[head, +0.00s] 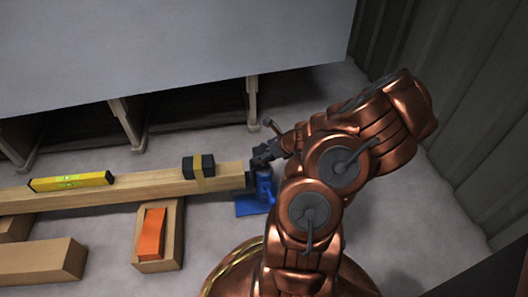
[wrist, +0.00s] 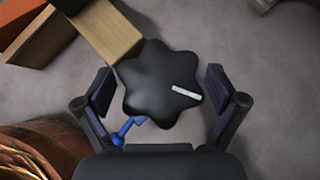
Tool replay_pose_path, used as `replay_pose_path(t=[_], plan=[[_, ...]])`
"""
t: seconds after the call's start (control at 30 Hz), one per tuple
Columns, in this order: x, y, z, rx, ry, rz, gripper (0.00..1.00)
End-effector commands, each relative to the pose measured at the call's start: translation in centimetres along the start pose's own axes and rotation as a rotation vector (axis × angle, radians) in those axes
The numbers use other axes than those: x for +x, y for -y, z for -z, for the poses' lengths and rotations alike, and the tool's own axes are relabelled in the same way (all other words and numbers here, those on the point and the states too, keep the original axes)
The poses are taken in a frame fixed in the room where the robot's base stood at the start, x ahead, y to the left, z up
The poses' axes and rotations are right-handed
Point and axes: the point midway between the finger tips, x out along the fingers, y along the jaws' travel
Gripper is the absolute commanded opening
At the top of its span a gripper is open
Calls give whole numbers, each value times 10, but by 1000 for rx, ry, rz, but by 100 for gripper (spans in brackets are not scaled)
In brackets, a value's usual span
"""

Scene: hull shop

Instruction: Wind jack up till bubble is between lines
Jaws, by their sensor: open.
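A blue jack (head: 265,188) stands on the floor at the right end of a long wooden beam (head: 130,187). In the wrist view its black star-shaped knob (wrist: 150,80) has a white mark (wrist: 186,92) pointing right, and a blue piece of the jack (wrist: 126,130) shows below. My gripper (wrist: 158,78) is open, with one finger on each side of the knob, apparently not touching it. In the head view my arm partly covers the jack. A yellow spirit level (head: 98,179) lies on the beam at left; its bubble is too small to read.
A black block with a yellow strap (head: 203,172) sits on the beam near the jack. An orange wedge (head: 151,234) lies on a wooden block (head: 158,264) below the beam. A large grey hull (head: 170,45) overhangs behind. Grey floor (head: 400,215) is clear at right.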

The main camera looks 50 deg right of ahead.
Motion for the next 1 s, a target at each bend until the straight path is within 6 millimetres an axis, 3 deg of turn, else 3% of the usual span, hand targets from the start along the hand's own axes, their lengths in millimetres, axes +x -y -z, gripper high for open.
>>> replay_pose_path(t=[0.07,0.47,1.0], plan=[[0,0,0,0,0,0,94],[0,0,0,0,-1,1,52],[-5,2,-2,-30,-6,-29,51]])
